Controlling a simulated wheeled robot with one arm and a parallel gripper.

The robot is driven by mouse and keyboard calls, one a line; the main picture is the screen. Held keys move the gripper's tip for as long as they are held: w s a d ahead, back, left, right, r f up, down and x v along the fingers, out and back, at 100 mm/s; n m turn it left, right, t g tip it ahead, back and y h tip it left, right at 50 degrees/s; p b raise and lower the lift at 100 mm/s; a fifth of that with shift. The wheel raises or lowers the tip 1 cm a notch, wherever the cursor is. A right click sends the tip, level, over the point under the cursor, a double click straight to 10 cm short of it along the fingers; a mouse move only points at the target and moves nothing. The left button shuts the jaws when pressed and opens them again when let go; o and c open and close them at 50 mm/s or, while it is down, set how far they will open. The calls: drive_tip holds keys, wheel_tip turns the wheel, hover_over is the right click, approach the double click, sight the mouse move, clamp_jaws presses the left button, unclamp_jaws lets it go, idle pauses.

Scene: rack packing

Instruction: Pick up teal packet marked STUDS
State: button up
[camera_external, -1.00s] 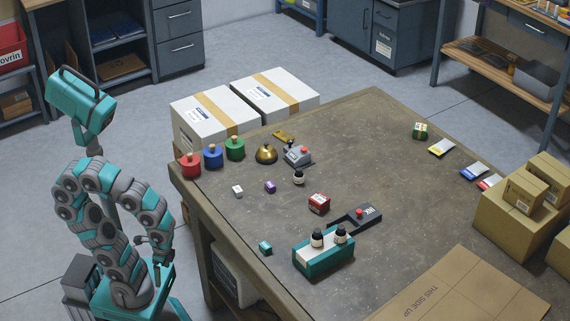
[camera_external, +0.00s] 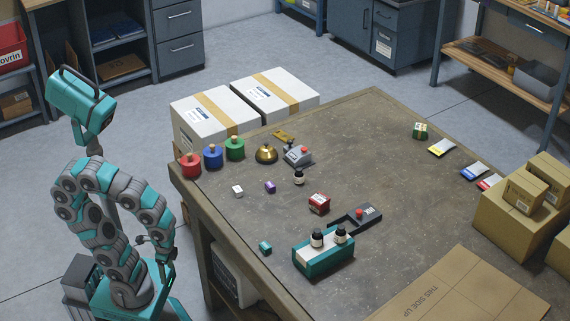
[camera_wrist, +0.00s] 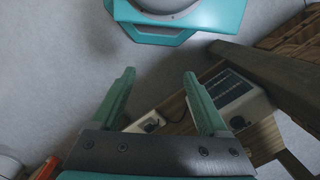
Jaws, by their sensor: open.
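A small teal packet (camera_external: 265,248) lies near the table's front left edge in the external view. Its marking is too small to read. My gripper is low beside the table, left of and apart from the packet; it is hard to make out in the external view. In the wrist view my gripper (camera_wrist: 158,75) is open, with two teal fingers apart and nothing between them. The packet does not show in the wrist view.
A teal rack (camera_external: 324,263) with two dark bottles stands right of the packet. A red box (camera_external: 319,204), a white cube (camera_external: 237,190) and a purple packet (camera_external: 270,187) are farther back. The table edge (camera_external: 237,253) lies between my arm and the packet.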

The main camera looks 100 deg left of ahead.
drive_tip(key=w+d+r+t+y, duration=0.1)
drive_tip(key=w+r+t+y, duration=0.1)
drive_tip(key=w+r+t, duration=1.3)
drive_tip(key=n+g+y+b, duration=0.3)
drive_tip(key=n+g+y, duration=0.2)
drive_tip(key=n+y, duration=0.4)
approach(262, 247)
drive_tip(key=shift+n+h, duration=0.3)
drive_tip(key=shift+h, duration=0.2)
drive_tip(key=shift+a+r+x, duration=0.1)
drive_tip(key=shift+r+x, duration=0.05)
drive_tip(key=shift+x, duration=1.4)
drive_tip(key=shift+a+r+x, duration=0.1)
drive_tip(key=shift+x, duration=1.45)
drive_tip(key=shift+a+r+x, duration=0.1)
drive_tip(key=shift+r+x, duration=0.05)
drive_tip(key=shift+x, duration=1.45)
drive_tip(key=shift+s, duration=0.15)
clamp_jaws()
